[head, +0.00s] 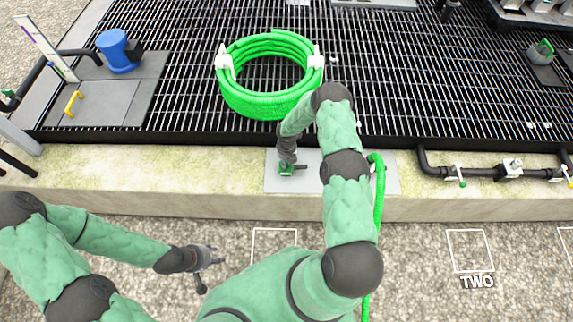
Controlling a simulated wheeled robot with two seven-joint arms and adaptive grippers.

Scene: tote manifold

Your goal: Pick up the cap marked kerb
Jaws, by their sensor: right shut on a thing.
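My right gripper (287,172) is over a grey plate (308,184) on the pale concrete kerb (215,170). It is shut on a small green piece (286,171), which appears to be the cap. The gripper hides most of the piece, and I cannot read any marking on it. I cannot tell whether it still touches the plate. My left gripper (209,271) is over the gravel at lower left, its fingers apart and empty.
A coiled green hose (259,103) lies on the dark grating, and a green hose length hangs over the kerb beside my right arm. A blue fitting (119,51) and yellow handle (73,103) are at left. A valved pipe (482,171) runs along the right.

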